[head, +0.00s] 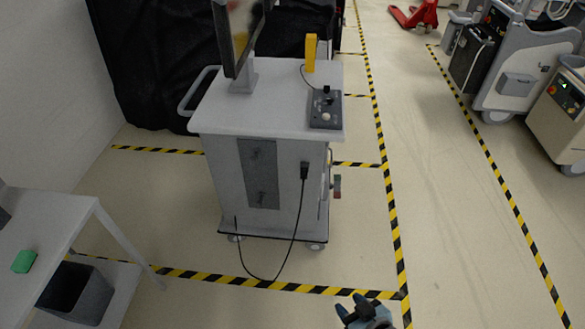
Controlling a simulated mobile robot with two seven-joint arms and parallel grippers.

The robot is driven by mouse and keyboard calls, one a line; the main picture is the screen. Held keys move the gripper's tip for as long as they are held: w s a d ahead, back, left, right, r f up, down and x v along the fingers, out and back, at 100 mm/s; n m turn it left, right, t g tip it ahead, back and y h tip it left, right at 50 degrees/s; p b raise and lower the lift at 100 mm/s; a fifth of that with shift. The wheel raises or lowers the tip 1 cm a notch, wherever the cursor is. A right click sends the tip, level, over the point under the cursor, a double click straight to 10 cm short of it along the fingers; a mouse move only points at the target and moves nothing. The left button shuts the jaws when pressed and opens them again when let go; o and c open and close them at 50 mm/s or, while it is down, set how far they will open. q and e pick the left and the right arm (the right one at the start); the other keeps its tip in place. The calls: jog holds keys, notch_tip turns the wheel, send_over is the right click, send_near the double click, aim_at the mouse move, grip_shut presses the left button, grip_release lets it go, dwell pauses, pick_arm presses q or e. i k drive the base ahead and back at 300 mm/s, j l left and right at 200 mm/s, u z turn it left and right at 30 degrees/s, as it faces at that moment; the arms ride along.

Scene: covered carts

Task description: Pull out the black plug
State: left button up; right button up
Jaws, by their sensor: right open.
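The black plug (304,171) sits in the front face of a white and grey cart (222,178), near its right edge. A black cable (293,240) hangs from the plug, loops down to the floor and rises again at the cart's lower left. My right gripper (358,302) shows at the bottom edge, open and empty, well below the plug and apart from the cart. My left gripper is not in view.
The cart top carries a monitor (236,35), a yellow device (311,52) and a dark control box (325,108). A white table (45,235) with a green block (24,261) stands at the left, near a dark bin (76,292). Floor in front of the cart is clear.

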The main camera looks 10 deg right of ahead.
aim_at(303, 174)
jog(key=i+j, duration=0.15)
jog(key=j, duration=0.15)
jog(key=i+j+z, duration=0.1)
jog(key=j, duration=0.2)
jog(key=i+j, duration=0.2)
jog(key=i+j+z, duration=0.1)
jog(key=j, duration=0.3)
jog(key=i+l, duration=0.15)
jog(key=i, duration=0.35)
